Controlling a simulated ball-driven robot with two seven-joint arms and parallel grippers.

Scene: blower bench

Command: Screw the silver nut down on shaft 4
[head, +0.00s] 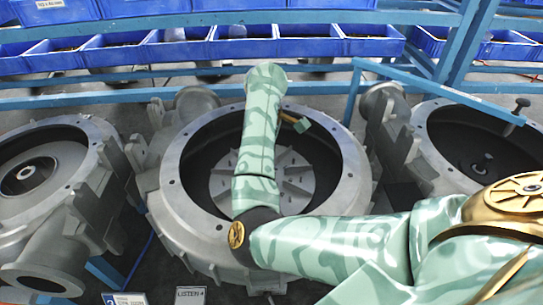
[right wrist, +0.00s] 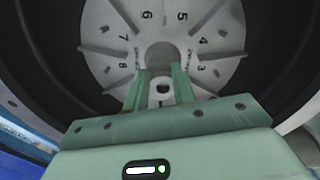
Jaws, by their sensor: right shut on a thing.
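The middle blower housing (head: 160,190) is a round grey casting with a finned, pale impeller disc (head: 225,185) inside. My right arm reaches over it from the right. A green part of my right gripper shows inside its far rim in the head view. In the right wrist view the two green fingers of my right gripper (right wrist: 162,78) are shut at the disc's grey hub (right wrist: 160,54). A small silver piece with a dark hole, seemingly the nut (right wrist: 162,97), shows between them. How far it sits on the shaft is hidden. My left gripper is not in view.
The impeller disc carries numbers around its face. More grey housings stand left (head: 85,205) and right (head: 420,160). Blue bins (head: 245,47) and blue rails (head: 330,70) run along the back.

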